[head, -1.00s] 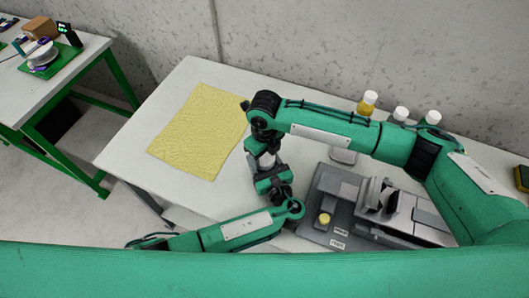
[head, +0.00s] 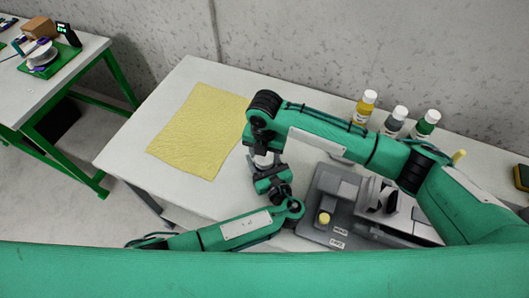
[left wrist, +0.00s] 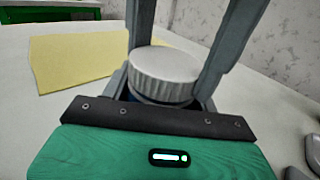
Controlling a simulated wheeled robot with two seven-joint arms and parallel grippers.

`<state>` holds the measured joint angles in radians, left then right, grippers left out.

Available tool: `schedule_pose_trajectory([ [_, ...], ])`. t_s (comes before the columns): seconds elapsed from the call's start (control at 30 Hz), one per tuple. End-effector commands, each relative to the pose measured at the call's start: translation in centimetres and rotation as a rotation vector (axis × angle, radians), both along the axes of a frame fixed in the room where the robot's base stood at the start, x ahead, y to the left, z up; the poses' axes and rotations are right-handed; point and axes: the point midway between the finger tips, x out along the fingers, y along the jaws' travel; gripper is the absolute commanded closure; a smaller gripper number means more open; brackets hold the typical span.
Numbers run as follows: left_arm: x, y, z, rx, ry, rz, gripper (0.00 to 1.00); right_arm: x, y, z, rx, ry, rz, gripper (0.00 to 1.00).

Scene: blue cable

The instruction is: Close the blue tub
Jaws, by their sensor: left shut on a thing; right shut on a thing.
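The blue tub is mostly hidden behind my left gripper. A sliver of dark blue (left wrist: 128,97) shows below its silver-grey ribbed lid (left wrist: 165,73) in the left wrist view. My left gripper (left wrist: 162,100) is shut on the tub from the near side. My right gripper (head: 262,148) comes down from above. Its two long grey fingers stand at either side of the lid in the left wrist view and are shut on it. The lid sits on top of the tub; whether it is seated cannot be told. In the head view the arms mostly cover both.
A yellow cloth (head: 197,130) lies left of the grippers on the white table (head: 130,150). A grey fixture (head: 325,190) stands on the right. Several bottles, one with yellow contents (head: 364,108), stand at the back by the wall. A second table (head: 30,100) is at far left.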

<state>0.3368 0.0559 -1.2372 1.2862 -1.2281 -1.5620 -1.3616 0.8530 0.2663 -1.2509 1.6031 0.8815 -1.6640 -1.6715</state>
Motion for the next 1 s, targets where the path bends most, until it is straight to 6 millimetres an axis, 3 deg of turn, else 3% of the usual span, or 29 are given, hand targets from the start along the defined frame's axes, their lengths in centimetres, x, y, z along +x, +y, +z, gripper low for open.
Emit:
schedule_pose_trajectory([
  [0.13, 0.00, -0.09, 0.02, 0.000, 0.000, -0.002, 1.00, -0.08, 0.15, 0.04, 0.004, 0.001, -0.084, 0.74],
  [0.43, 0.00, -0.11, 0.03, 0.000, 0.000, -0.003, 1.00, -0.07, 0.16, 0.05, 0.005, 0.001, -0.092, 0.74],
  [0.47, 0.00, -0.11, 0.03, 0.000, 0.000, -0.003, 1.00, -0.07, 0.16, 0.05, 0.005, 0.001, -0.092, 0.43],
  [0.57, 0.00, -0.11, 0.03, 0.000, 0.000, -0.003, 1.00, -0.05, 0.12, 0.04, 0.003, 0.000, -0.092, 0.25],
  [1.0, 0.10, 0.19, 0.01, 0.002, -0.001, 0.004, 1.00, -0.02, -0.17, -0.05, -0.003, 0.002, -0.094, 0.25],
])
